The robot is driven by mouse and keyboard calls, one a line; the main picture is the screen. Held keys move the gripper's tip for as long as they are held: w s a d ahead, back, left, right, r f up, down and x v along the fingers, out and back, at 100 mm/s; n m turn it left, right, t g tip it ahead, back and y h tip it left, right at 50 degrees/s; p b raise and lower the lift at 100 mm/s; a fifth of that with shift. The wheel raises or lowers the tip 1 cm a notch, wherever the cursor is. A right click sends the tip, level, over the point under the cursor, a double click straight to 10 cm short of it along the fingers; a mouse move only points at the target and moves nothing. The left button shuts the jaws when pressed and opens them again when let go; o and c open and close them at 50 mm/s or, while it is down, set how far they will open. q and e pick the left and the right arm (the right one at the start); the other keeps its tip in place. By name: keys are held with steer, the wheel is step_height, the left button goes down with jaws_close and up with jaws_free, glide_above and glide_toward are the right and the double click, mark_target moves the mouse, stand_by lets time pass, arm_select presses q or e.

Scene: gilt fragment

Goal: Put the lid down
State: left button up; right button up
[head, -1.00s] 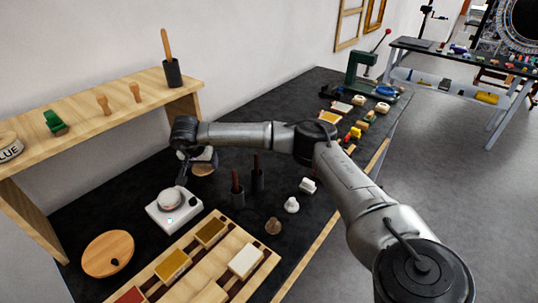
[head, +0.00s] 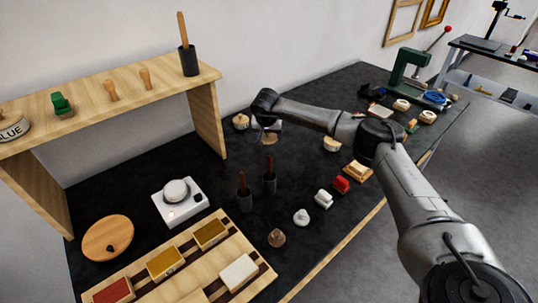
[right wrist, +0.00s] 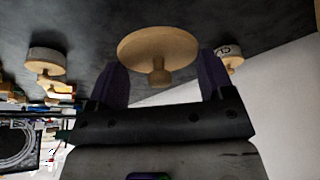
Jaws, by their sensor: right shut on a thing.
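The lid (head: 270,139) is a round, pale wooden disc with a knob. My right gripper (head: 266,128) is shut on it and holds it over the dark bench, towards the back. In the right wrist view the lid (right wrist: 158,45) sits between the two dark fingers of the gripper (right wrist: 160,76), knob towards the palm. I cannot tell whether the lid touches the bench. My left gripper is not in view.
A white hotplate (head: 182,208) with a small grey pot (head: 176,190) stands at left. Two dark holders with red-handled tools (head: 244,195) stand in front of the lid. Round wooden-topped containers (head: 240,121) and (head: 332,144) stand either side. A wooden shelf (head: 207,115) is at left.

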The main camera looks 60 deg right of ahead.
mark_target(268, 141)
step_height(268, 141, down, 8)
steer(key=shift+s+d+f+b, duration=0.1)
steer(key=shift+d+b, duration=0.05)
steer(key=shift+b, duration=0.85)
steer(key=shift+f, duration=0.4)
steer(key=shift+f, duration=0.15)
steer(key=o, duration=0.9)
steer(key=p+v, duration=0.3)
steer(key=v, duration=0.8)
steer(key=shift+a+r, duration=0.25)
steer(key=shift+r, duration=0.4)
